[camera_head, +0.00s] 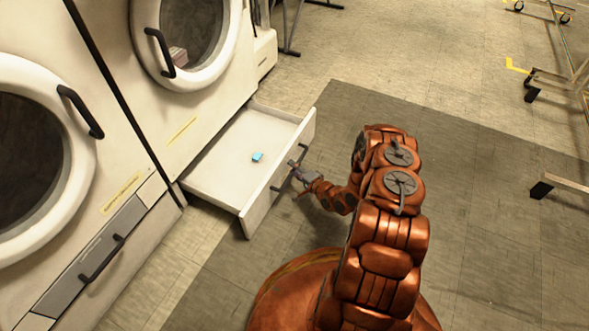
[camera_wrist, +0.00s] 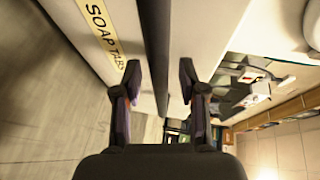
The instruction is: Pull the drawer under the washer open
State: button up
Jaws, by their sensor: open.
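The drawer (camera_head: 215,178) under the right-hand washer (camera_head: 165,115) stands pulled out in the head view. A small blue block (camera_head: 257,157) lies inside it. My gripper (camera_head: 298,174) is at the outside of the drawer front, by its dark bar handle (camera_head: 282,183). In the wrist view the fingers of my gripper (camera_wrist: 160,82) are open, one on each side of the dark handle bar (camera_wrist: 154,40), with gaps visible. The drawer front (camera_wrist: 112,18) carries a yellow "SOAP TABS" label (camera_wrist: 103,28). Part of the handle is hidden by my gripper in the head view.
A second washer (camera_head: 40,150) stands at left, with a closed grey-fronted drawer (camera_head: 95,255) below. The right-hand washer's round door (camera_head: 190,40) is above the open drawer. A dark mat (camera_head: 470,200) covers clear floor. Metal rack legs (camera_head: 560,185) stand at right.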

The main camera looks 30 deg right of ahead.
jog(key=v, duration=1.2)
dwell(0.6)
